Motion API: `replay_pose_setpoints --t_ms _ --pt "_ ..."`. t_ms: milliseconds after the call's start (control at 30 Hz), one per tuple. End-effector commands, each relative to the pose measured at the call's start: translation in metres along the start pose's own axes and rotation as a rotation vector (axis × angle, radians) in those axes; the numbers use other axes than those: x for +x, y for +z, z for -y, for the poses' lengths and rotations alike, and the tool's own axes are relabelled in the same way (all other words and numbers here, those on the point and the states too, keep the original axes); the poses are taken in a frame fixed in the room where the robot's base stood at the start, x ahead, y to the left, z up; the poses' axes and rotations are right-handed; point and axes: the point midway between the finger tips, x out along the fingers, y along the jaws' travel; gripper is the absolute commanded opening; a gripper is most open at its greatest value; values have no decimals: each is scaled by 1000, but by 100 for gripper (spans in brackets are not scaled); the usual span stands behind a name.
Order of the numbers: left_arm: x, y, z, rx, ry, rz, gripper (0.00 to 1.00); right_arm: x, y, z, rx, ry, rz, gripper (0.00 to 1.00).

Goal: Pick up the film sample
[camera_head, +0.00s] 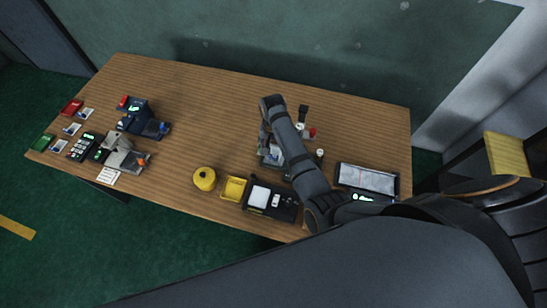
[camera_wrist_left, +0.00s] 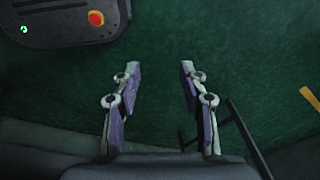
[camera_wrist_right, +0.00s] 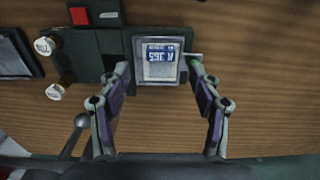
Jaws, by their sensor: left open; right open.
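A small pale square piece with a blue printed label, which looks like the film sample (camera_wrist_right: 158,68), sits in a dark device (camera_wrist_right: 112,42) on the wooden table in the right wrist view. My right gripper (camera_wrist_right: 160,75) is open and empty, its fingers on either side of the piece in the picture. I cannot tell the height gap. In the head view my right arm partly covers this device (camera_head: 265,139). My left gripper (camera_wrist_left: 160,68) is open and empty above the green floor, away from the table.
The wooden table (camera_head: 200,95) also holds a yellow round object (camera_head: 204,179), a yellow tray (camera_head: 233,188), a black device (camera_head: 284,208) and a flat lit panel (camera_head: 367,178). Several small devices and cards stand at the left. The table's back middle is clear.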

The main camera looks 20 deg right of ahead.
Motion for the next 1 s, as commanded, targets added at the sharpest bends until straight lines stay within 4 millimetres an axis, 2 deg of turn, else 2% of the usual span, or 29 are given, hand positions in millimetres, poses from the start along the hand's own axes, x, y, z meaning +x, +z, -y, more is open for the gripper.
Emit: replay_pose_setpoints --t_ms 33,300,400,633,1000 --pt "11 3 -1 0 0 3 43 10 1 0 0 0 1 64" --pt "62 33 -5 1 1 38 43 49 2 2 0 0 1 64" --pt "69 34 -6 1 1 39 43 53 2 2 0 0 1 64" --pt "65 29 -5 1 1 32 43 49 2 1 0 0 1 63" --pt "65 27 -5 1 0 28 43 49 2 1 0 1 1 14"
